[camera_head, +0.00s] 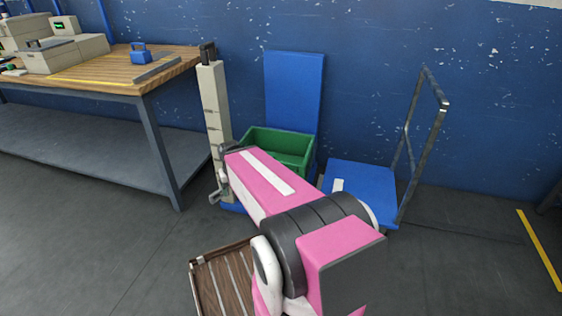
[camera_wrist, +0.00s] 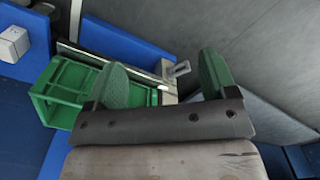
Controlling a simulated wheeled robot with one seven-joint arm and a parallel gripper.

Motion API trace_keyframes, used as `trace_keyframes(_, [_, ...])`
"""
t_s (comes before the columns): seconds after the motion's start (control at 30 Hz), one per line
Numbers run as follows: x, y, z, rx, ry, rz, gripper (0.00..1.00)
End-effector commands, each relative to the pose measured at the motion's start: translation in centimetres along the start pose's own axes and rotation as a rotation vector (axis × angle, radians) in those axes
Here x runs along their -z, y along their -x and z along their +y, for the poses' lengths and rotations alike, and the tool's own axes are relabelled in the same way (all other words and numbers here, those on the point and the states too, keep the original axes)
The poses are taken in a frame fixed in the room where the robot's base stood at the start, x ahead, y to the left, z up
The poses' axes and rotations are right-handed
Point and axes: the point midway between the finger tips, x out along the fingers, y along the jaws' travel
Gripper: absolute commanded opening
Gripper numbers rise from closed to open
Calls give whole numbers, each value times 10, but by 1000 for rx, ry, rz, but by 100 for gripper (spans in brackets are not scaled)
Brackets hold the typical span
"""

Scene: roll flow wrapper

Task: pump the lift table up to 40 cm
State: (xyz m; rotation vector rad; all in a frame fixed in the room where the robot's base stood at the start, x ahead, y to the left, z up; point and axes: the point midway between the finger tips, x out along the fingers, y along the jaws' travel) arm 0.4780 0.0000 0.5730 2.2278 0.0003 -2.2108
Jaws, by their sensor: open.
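A low blue platform cart (camera_head: 358,185) with a tall grey tube handle (camera_head: 436,125) stands by the wall at right in the head view. It looks like the lift table; its pedal and underside are hidden, and I cannot read its height. My pink arm covers its near left part. In the head view my gripper is hidden behind my arm.
A green crate (camera_head: 278,147) sits before an upright blue panel (camera_head: 294,92), beside a beige post (camera_head: 214,108). It also shows in the wrist view (camera_wrist: 66,88). A workbench (camera_head: 110,73) stands left. A slatted wooden item (camera_head: 222,280) lies low in front. Floor at right is clear.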

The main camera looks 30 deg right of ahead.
Motion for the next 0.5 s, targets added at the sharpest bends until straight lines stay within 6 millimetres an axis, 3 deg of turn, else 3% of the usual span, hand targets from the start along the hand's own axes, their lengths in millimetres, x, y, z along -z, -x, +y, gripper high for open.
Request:
trace_keyframes(0.13, [0,0,0,1,-1,-1,78])
trace_keyframes(0.37, [0,0,0,2,-2,-1,4])
trace_keyframes(0.5, [0,0,0,2,-2,-2,0])
